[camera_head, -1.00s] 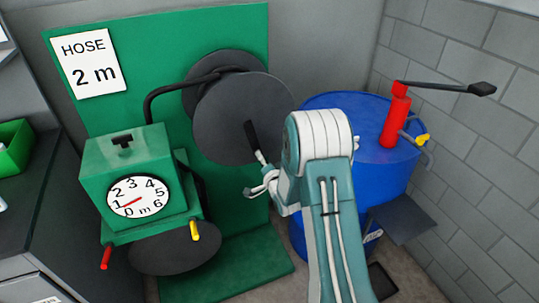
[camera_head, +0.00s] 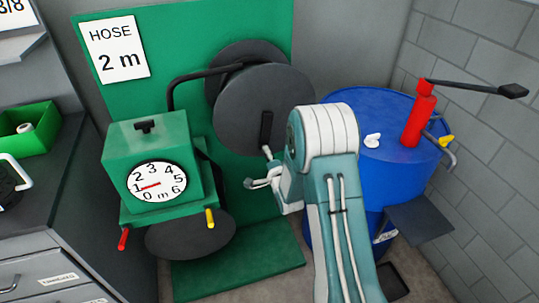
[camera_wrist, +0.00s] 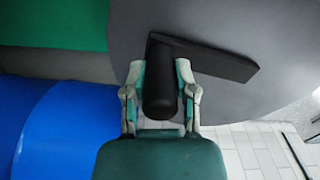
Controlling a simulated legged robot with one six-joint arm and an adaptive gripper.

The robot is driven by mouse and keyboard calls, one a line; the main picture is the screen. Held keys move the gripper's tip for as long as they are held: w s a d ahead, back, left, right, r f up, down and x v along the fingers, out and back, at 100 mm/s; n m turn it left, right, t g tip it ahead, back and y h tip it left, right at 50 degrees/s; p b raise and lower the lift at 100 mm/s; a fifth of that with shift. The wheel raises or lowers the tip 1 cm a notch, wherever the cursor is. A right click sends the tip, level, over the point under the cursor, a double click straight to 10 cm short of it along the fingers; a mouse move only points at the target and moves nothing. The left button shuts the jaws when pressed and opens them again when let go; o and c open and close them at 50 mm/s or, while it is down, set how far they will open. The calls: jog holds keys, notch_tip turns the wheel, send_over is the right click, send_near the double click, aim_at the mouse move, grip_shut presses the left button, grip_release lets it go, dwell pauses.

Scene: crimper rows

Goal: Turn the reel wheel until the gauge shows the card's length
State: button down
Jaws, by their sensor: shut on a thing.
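The reel wheel (camera_head: 245,108) is a dark grey disc on a green panel. Its black crank bar (camera_head: 266,128) hangs roughly downward. The crank's black grip (camera_wrist: 160,95) is between my gripper's fingers (camera_wrist: 161,85), and my gripper is shut on it. In the head view my gripper (camera_head: 262,178) is at the wheel's lower edge, and my arm hides part of it. The gauge (camera_head: 156,182) is a white dial, 0 to 6 m, on a green box; its red needle points about at 1. The white card (camera_head: 114,49) reads "HOSE 2 m".
A blue drum (camera_head: 385,165) with a red pump (camera_head: 419,118) and black lever stands right of my arm. Red (camera_head: 123,240) and yellow (camera_head: 210,218) handles stick out below the gauge box. A dark counter with a green bin (camera_head: 30,130) is at left.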

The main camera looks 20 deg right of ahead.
jog(key=shift+s+a+f, duration=0.1)
jog(key=shift+f, duration=0.2)
jog(key=c, duration=0.5)
grip_release()
jog(key=shift+o, duration=0.4)
jog(key=shift+r, duration=0.15)
jog(key=s, duration=1.1)
jog(key=shift+s, duration=0.4)
